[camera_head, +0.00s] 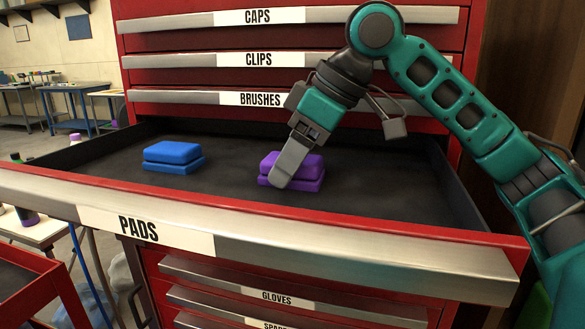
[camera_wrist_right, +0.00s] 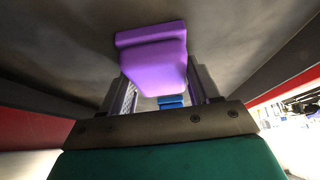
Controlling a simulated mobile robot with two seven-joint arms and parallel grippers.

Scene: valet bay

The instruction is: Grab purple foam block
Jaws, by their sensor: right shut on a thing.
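The purple foam block (camera_head: 308,162) is in the open PADS drawer (camera_head: 225,150), right of the drawer's middle. It has two tiers, a smaller top on a wider base; I cannot tell whether these are separate pieces. My right gripper (camera_head: 285,178) reaches down onto it from above and is shut on its upper tier. One finger covers part of the block's left side. In the right wrist view the purple block (camera_wrist_right: 155,62) sits between the two fingers (camera_wrist_right: 165,92). It appears to rest on the drawer floor. My left gripper is not in view.
A blue foam block (camera_head: 172,153) of similar shape sits farther left in the drawer. The metal drawer front (camera_head: 330,255) runs along the near side. The shut CAPS, CLIPS and BRUSHES (camera_head: 250,99) drawers rise behind. The drawer floor between the blocks is bare.

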